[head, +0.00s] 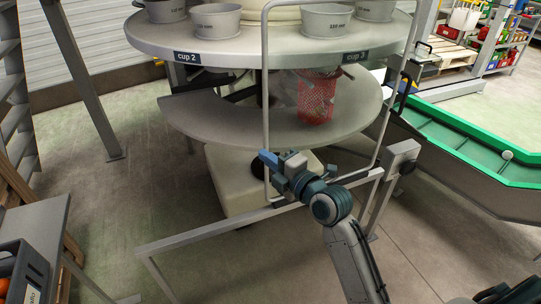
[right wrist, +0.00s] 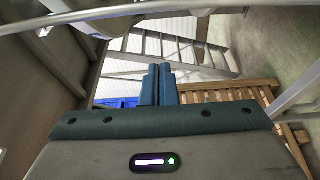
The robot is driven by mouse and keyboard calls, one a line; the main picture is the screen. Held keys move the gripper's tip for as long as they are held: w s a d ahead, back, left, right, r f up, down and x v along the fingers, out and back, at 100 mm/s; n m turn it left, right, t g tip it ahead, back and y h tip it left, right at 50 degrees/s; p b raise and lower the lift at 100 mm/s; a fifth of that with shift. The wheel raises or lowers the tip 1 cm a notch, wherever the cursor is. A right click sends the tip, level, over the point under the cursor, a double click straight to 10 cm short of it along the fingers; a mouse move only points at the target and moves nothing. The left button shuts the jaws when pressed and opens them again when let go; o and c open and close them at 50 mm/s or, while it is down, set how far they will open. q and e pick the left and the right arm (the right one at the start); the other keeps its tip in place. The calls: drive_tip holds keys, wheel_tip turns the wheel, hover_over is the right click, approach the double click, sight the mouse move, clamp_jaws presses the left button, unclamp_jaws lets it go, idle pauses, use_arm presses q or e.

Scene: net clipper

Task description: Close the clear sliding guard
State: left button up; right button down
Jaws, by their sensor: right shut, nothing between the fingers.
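The clear guard (head: 266,95) shows as a thin pale metal frame around a see-through pane, standing in front of the round machine. Its left upright runs down past the lower shelf, and its bottom bar slopes up to the right. My right gripper (head: 267,158) is shut and empty, with its blue fingers at the lower part of that left upright. I cannot tell whether they touch it. In the right wrist view the closed fingers (right wrist: 158,86) show with nothing between them. My left gripper is not in view.
A round grey table (head: 270,52) bears several grey cups, with a lower shelf (head: 225,120) and a red net (head: 317,97) behind the guard. A low grey rail (head: 210,236) crosses in front. A green-edged conveyor (head: 455,140) stands right.

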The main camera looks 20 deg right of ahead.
sight(266, 142)
drive_tip(key=w+p, duration=0.1)
drive_tip(key=w, duration=0.1)
drive_tip(key=w+d+p, duration=0.1)
drive_tip(key=w, duration=0.1)
drive_tip(key=w+p, duration=0.1)
drive_tip(key=w, duration=0.1)
drive_tip(key=shift+w+d+p, duration=0.1)
drive_tip(key=shift+d+p, duration=0.15)
drive_tip(key=shift+p, duration=0.05)
